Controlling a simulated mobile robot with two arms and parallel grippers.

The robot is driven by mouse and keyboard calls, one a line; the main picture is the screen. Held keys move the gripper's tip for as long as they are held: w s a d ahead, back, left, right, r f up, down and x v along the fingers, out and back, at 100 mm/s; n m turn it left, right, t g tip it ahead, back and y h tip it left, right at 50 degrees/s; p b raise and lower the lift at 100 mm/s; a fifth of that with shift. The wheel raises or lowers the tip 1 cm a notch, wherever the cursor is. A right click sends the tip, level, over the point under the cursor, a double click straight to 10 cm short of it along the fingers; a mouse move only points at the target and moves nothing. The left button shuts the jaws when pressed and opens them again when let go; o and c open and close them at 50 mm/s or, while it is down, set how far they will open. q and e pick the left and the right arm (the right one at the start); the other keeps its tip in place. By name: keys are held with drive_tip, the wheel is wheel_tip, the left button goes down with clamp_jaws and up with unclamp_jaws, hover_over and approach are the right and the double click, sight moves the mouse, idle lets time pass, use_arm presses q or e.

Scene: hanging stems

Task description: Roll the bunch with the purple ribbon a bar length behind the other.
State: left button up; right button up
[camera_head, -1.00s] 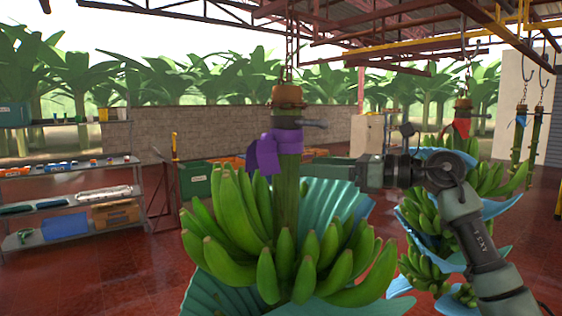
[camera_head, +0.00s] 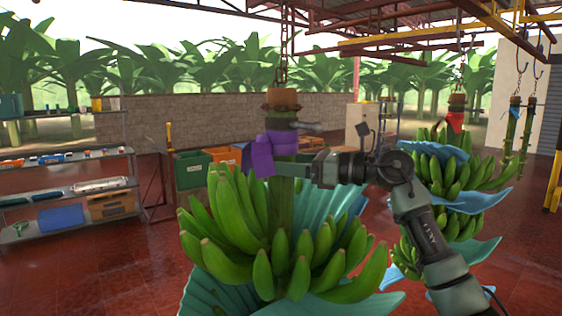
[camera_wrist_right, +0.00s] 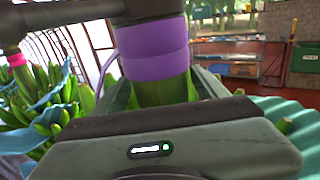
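The near banana bunch (camera_head: 285,262) hangs by its thick green stem from a chain, with a purple ribbon (camera_head: 262,153) tied round the stem top. The ribbon also shows close up in the right wrist view (camera_wrist_right: 153,47). The other bunch (camera_head: 455,178), with a red ribbon (camera_head: 455,121), hangs farther back on the right. My right gripper (camera_head: 304,167) is at the near stem just below the ribbon, coming from the right. In the right wrist view its fingers flank the stem; whether they press on it I cannot tell. My left gripper is not in view.
Two bare stems (camera_head: 509,137) hang at the far right. Overhead rails and beams (camera_head: 400,45) run above. A metal shelf (camera_head: 75,187) stands at the left; green and orange crates (camera_head: 190,170) stand by the low wall (camera_head: 225,122). The red floor between is mostly clear.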

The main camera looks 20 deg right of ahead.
drive_tip(key=shift+w, duration=0.1)
clamp_jaws()
drive_tip(key=shift+s+a+f+b, duration=0.2)
drive_tip(key=shift+a+b, duration=0.1)
drive_tip(key=shift+a, duration=0.1)
drive_tip(key=shift+a+r, duration=0.1)
drive_tip(key=shift+a, duration=0.15)
unclamp_jaws()
drive_tip(key=shift+s+a, duration=0.1)
drive_tip(key=shift+o, duration=0.5)
drive_tip(key=shift+a, duration=0.15)
drive_tip(key=shift+d, duration=0.2)
